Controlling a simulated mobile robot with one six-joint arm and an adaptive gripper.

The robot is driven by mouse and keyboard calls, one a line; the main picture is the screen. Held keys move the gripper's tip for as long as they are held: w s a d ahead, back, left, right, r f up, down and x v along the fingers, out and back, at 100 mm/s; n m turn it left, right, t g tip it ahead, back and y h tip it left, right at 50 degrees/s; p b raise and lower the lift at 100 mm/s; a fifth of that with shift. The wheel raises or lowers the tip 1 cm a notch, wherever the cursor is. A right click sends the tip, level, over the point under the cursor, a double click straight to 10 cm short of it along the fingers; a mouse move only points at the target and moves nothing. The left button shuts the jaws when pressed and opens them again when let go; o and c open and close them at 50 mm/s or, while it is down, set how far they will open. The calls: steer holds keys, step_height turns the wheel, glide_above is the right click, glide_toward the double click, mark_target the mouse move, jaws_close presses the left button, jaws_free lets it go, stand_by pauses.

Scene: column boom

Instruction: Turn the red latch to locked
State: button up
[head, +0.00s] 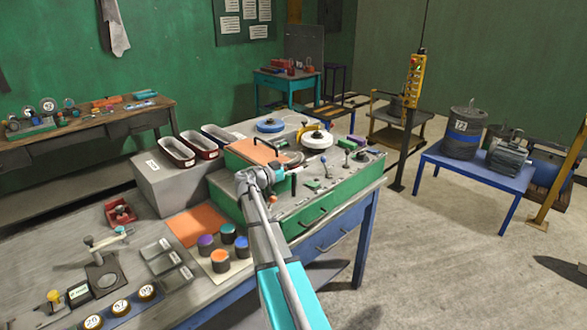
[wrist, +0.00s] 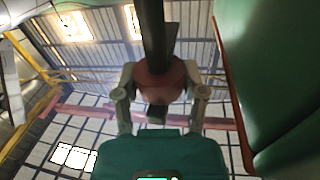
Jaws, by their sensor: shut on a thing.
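In the wrist view, my gripper (wrist: 160,90) is shut on a dull red rounded piece with a dark bar running up from it. This looks like the red latch (wrist: 158,76); its turn position and markings cannot be read here. In the head view, my gripper (head: 291,170) is at the green-sided workbench unit (head: 315,213), small and partly hidden by my own arm. I cannot make out the latch in the head view.
On the unit are a blue disc (head: 270,125), a white round part (head: 317,140) and several small knobs and levers. Orange-, blue- and purple-topped cups (head: 221,260) stand at its front left. A yellow pendant (head: 413,80) hangs at right. In the wrist view, a large green surface (wrist: 285,70) is close at right.

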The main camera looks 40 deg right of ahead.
steer(key=shift+s+t, duration=0.1)
steer(key=shift+t, duration=0.2)
steer(key=n+t, duration=0.4)
steer(key=t, duration=0.1)
steer(key=shift+s+t+y, duration=0.1)
steer(key=shift+t+y, duration=0.2)
steer(key=n+t+y, duration=0.1)
steer(key=n+t, duration=0.1)
steer(key=t, duration=0.1)
steer(key=n+t+y, duration=0.2)
steer(key=n+t, duration=0.1)
steer(key=t, duration=0.1)
steer(key=shift+y, duration=0.3)
steer(key=n+t+y, duration=0.1)
steer(key=y, duration=0.1)
steer(key=n+t+y, duration=0.3)
steer(key=y, duration=0.1)
steer(key=shift+w+d+n+t, duration=0.15)
steer(key=shift+w+n+t, duration=0.15)
steer(key=shift+n, duration=0.1)
steer(key=shift+n+t+y, duration=0.8)
steer(key=shift+n+y, duration=1.1)
steer(key=shift+y, duration=0.9)
steer(key=o, duration=1.2)
steer(key=shift+c, duration=0.2)
steer(key=shift+s, duration=0.15)
